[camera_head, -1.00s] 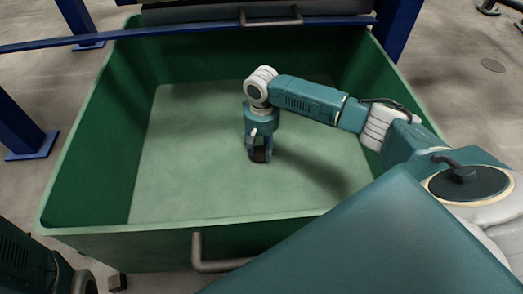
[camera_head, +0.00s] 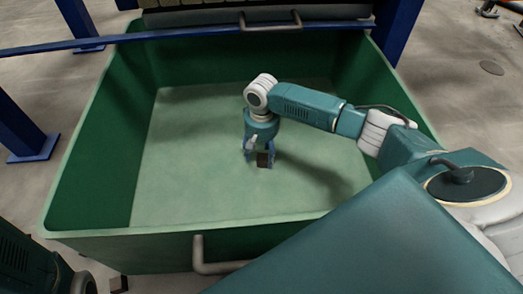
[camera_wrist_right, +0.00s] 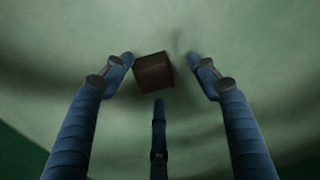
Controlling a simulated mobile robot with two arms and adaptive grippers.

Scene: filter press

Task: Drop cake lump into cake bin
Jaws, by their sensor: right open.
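The cake lump is a small dark brown block (camera_head: 263,159), seen in the head view at the fingertips of my right gripper (camera_head: 258,157). In the right wrist view the lump (camera_wrist_right: 153,71) lies between the spread blue fingers of the right gripper (camera_wrist_right: 161,68), closest to the left finger. The gripper is open and points down inside the green cake bin (camera_head: 75,165). Whether the lump is in the air or on the bin floor cannot be told. My left gripper does not show.
The bin floor around the gripper is bare. The bin has high walls and a grey handle (camera_head: 198,253) on its near side. Blue posts (camera_head: 25,135) stand beside it, and a blue rail crosses its far edge. A small dark block (camera_head: 118,284) lies on the floor in front.

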